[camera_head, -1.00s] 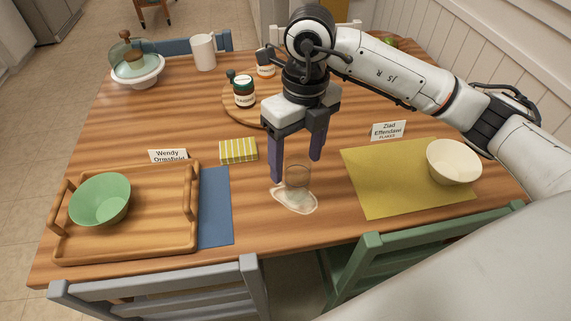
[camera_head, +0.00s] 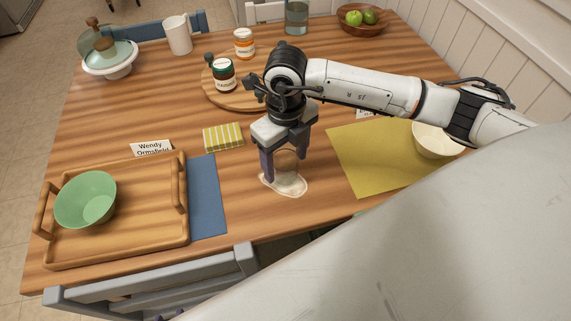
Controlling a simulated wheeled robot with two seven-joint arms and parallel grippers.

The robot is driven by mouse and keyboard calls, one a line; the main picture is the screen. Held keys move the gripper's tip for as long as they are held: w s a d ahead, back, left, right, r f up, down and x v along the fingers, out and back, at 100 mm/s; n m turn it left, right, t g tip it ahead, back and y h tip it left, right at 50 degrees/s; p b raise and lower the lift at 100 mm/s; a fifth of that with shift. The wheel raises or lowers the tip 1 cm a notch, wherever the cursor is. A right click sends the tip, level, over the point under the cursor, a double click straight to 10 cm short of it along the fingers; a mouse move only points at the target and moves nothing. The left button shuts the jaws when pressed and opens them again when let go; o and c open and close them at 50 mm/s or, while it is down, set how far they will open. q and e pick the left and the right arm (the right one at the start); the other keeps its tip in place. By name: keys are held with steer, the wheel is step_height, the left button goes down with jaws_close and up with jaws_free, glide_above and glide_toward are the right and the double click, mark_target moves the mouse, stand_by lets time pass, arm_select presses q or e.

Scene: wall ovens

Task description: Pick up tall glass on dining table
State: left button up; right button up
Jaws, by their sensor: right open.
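A clear glass (camera_head: 287,162) stands upright on a pale, irregular patch (camera_head: 290,184) near the table's front edge. My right gripper (camera_head: 283,173) points down over it, open, with its dark purple fingers on either side of the glass's upper part. I cannot tell whether they touch it. The gripper hides part of the glass. Another clear glass (camera_head: 296,18), tall and with bluish contents, stands at the back of the dining table (camera_head: 130,110). Small purple tips at the bottom edge may be my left gripper (camera_head: 169,316); its opening is unclear.
A wooden tray (camera_head: 120,246) with a green bowl (camera_head: 86,199) stands left, beside a blue mat (camera_head: 207,200). A yellow mat (camera_head: 365,160) and cream bowl (camera_head: 436,141) lie right. Jars stand on a round board (camera_head: 240,100) behind.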

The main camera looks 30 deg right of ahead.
steer(key=c, duration=1.3)
